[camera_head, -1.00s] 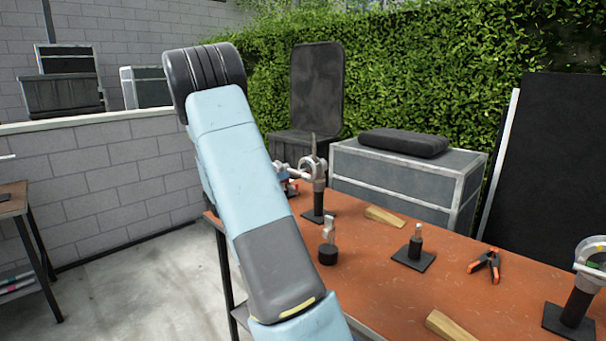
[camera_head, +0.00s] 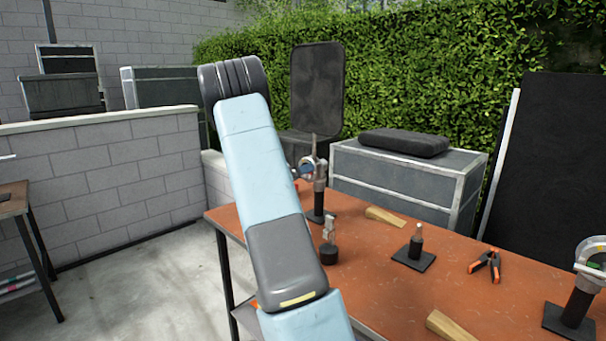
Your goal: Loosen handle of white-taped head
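A grip head (camera_head: 313,168) stands on a dark post with a square base at the far left of the orange table (camera_head: 440,295). It has a round metal disc and a thin upright handle. A second, similar head (camera_head: 590,258) on a tilted dark post stands at the right edge, partly cut off. I cannot make out white tape clearly on either one. My light-blue arm rises across the table's left end and hides part of the area beside the far head. My gripper is not visible.
A small clamp piece on a round black base (camera_head: 328,248), a short post on a square plate (camera_head: 415,248), an orange-tipped spring clamp (camera_head: 487,264) and two wooden wedges (camera_head: 386,217) lie on the table. A grey case with a cushion (camera_head: 404,143) stands behind.

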